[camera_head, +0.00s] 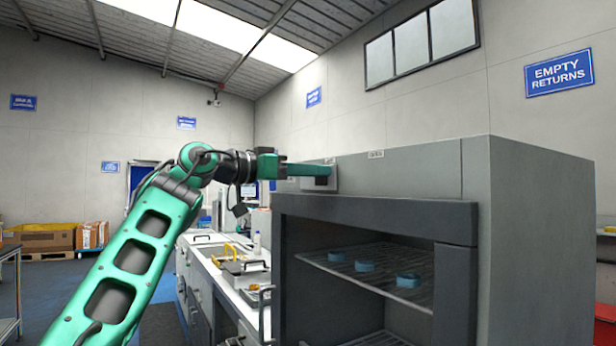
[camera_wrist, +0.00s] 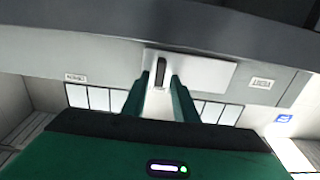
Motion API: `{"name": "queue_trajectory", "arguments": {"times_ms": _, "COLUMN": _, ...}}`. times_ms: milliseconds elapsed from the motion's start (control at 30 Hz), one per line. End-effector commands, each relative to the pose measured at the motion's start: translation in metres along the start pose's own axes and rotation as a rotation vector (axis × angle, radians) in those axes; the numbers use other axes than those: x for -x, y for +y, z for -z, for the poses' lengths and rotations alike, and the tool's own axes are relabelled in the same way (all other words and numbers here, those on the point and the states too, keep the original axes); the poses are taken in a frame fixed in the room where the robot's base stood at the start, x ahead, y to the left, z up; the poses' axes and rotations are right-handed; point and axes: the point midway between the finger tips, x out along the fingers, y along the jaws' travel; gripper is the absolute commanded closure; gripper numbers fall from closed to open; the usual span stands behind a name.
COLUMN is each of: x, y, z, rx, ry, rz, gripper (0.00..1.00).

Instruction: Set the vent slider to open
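The vent slider is a pale plate (camera_wrist: 208,71) with a dark upright handle (camera_wrist: 161,72), set on the grey front of the cabinet. In the wrist view the handle sits near the plate's left end. My gripper (camera_wrist: 160,82) is open, its two green fingers on either side of the handle with a small gap visible on each side. In the head view my gripper (camera_head: 322,170) is in front of the plate (camera_head: 332,182) and hides the handle. Two small labels, left (camera_wrist: 75,78) and right (camera_wrist: 262,83) of the plate, are too blurred to read.
The grey cabinet (camera_head: 540,240) has an open dark-framed bay below, with several blue rings on a wire shelf (camera_head: 385,283). A white counter (camera_head: 232,275) with trays lies behind my arm. The space above the cabinet is free.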

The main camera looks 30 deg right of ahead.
Motion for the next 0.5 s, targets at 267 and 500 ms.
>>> {"name": "queue_trajectory", "arguments": {"times_ms": 267, "x": 0.001, "y": 0.000, "z": 0.000, "rx": 0.001, "ry": 0.001, "rz": -0.001, "gripper": 1.00}}
{"name": "queue_trajectory", "arguments": {"times_ms": 500, "x": 0.000, "y": 0.019, "z": -0.001, "rx": 0.001, "ry": -0.002, "rz": 0.001, "gripper": 1.00}}
